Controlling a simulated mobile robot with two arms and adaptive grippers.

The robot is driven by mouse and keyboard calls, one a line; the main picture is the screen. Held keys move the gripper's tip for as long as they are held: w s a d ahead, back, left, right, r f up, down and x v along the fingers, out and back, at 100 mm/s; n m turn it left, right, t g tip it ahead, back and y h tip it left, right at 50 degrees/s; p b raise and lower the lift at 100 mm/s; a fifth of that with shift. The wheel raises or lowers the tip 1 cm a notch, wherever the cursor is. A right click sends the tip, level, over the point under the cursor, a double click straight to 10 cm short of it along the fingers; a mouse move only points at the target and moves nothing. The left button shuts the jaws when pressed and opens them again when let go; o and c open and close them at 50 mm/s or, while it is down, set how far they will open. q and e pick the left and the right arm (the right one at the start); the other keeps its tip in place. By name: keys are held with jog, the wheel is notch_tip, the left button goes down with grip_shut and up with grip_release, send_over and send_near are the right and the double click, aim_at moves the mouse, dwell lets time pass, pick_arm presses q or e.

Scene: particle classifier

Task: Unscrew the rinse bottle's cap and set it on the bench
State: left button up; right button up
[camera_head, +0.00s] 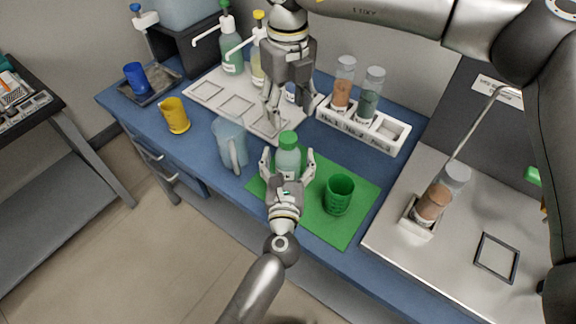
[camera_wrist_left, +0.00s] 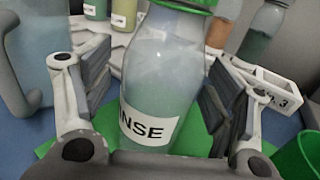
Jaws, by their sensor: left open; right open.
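The rinse bottle (camera_head: 288,161) is clear with pale liquid and stands upright on a green mat (camera_head: 337,228). Its green cap (camera_head: 288,139) is on top of it. In the left wrist view the bottle (camera_wrist_left: 160,75) shows a label ending in "NSE", and the cap's lower edge (camera_wrist_left: 190,5) is at the top. My left gripper (camera_head: 287,160) is open, with one finger on each side of the bottle and gaps visible beside it. My right gripper (camera_head: 291,117) is open and empty, pointing down above and just behind the cap.
A green cup (camera_head: 339,194) stands right of the bottle on the mat. A clear jug (camera_head: 230,146) stands to its left. A white rack (camera_head: 361,130) with jars is behind right. A yellow cup (camera_head: 174,115) is further left. Blue bench (camera_head: 193,158) shows between jug and front edge.

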aim_at(288, 137)
pick_arm(q)
jog(key=shift+w, duration=0.1)
grip_shut()
pick_arm(e)
jog(key=m, duration=1.1)
jog(key=shift+m, duration=0.3)
jog(key=m, duration=1)
jog(key=shift+m, duration=0.3)
jog(key=shift+f, duration=4.05)
